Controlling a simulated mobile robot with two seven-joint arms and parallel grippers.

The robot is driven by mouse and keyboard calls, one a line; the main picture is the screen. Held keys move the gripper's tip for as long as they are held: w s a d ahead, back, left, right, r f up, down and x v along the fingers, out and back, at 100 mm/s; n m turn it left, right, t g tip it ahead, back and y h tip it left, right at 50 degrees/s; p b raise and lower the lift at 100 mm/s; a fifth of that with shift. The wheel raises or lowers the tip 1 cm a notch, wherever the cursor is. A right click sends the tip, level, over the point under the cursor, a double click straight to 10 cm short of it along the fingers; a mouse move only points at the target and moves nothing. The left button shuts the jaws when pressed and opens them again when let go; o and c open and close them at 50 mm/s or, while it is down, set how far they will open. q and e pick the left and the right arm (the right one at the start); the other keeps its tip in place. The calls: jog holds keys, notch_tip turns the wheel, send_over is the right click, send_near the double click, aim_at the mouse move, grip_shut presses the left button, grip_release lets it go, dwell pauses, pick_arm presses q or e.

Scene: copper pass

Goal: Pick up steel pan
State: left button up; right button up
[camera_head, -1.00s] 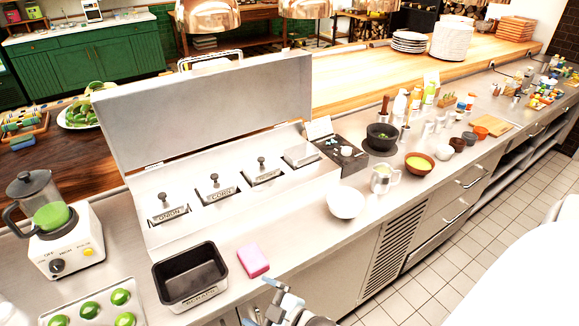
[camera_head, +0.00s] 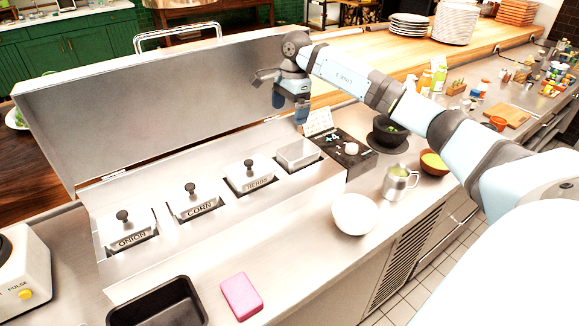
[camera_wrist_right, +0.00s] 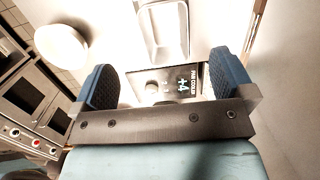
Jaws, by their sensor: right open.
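The steel pan (camera_head: 298,153) is a small plain metal pan at the right end of the row in the steel counter unit, beside the lidded pans. It also shows in the right wrist view as a bright metal rectangle (camera_wrist_right: 165,35) at the top, cut by the frame edge. My right gripper (camera_head: 290,105) is raised above and behind the pan, near the raised lid, fingers pointing down. In the right wrist view its two blue fingers (camera_wrist_right: 160,88) are wide apart with nothing between them; the pan lies beyond them. My left gripper is not in view.
Lidded onion (camera_head: 128,235), corn (camera_head: 194,203) and herbs (camera_head: 250,177) pans sit left of it. The raised steel lid (camera_head: 150,110) stands behind.

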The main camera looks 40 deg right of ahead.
jog(key=d+f+h+b, duration=0.1)
jog(key=d+f+b, duration=0.1)
jog(key=d+f, duration=0.1)
send_near(298, 150)
jog(key=s+a, duration=0.3)
jog(key=shift+s+a+f, duration=0.1)
jog(key=shift+a+f, duration=0.05)
jog(key=shift+f, duration=1.55)
jog(key=shift+a+f, duration=0.1)
jog(key=shift+f, duration=1.6)
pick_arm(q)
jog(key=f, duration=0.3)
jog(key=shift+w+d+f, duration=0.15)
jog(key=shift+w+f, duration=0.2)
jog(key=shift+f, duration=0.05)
pick_arm(e)
jog(key=shift+c, duration=0.5)
jog(key=c, duration=0.5)
jog(key=shift+r, duration=0.1)
jog(key=shift+c, duration=0.2)
